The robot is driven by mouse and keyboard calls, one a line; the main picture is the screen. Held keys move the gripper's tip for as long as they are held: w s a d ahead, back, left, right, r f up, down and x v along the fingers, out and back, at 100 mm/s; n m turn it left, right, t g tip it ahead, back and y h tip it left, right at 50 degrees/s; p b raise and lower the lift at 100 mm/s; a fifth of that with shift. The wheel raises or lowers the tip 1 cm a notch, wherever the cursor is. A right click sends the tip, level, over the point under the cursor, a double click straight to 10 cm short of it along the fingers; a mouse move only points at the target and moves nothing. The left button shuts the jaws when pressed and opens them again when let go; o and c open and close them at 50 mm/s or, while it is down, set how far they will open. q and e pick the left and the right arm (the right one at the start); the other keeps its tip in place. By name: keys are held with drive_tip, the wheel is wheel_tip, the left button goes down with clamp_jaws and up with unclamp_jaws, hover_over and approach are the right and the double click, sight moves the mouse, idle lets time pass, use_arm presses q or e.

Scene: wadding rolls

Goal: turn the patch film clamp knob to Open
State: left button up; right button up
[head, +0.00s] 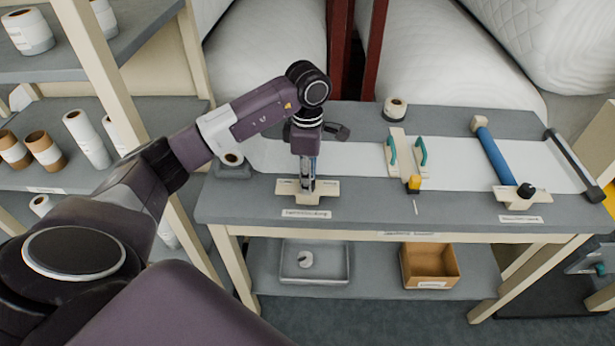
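My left gripper (308,183) points straight down over a small beige plate (329,188) at the left front of the bench. Its fingertips reach down to the plate, and whatever sits on the plate's middle is hidden behind them. I cannot tell whether the fingers are apart or closed on a knob. A label (306,213) lies in front of this plate, too small to read. A second beige plate (520,203) at the right front carries a black knob (526,190), beside a blue bar (492,152). My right gripper is not in view.
A white film strip (350,158) runs across the grey bench (245,205). Green-handled tools (420,152) and a yellow-tipped piece (414,184) lie mid-bench. A tape roll (395,108) stands behind. A grey tray (314,280) and an orange-brown box (430,266) sit on the lower shelf.

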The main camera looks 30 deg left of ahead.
use_arm(q)
drive_tip(key=c, duration=0.6)
drive_tip(key=shift+o, duration=0.2)
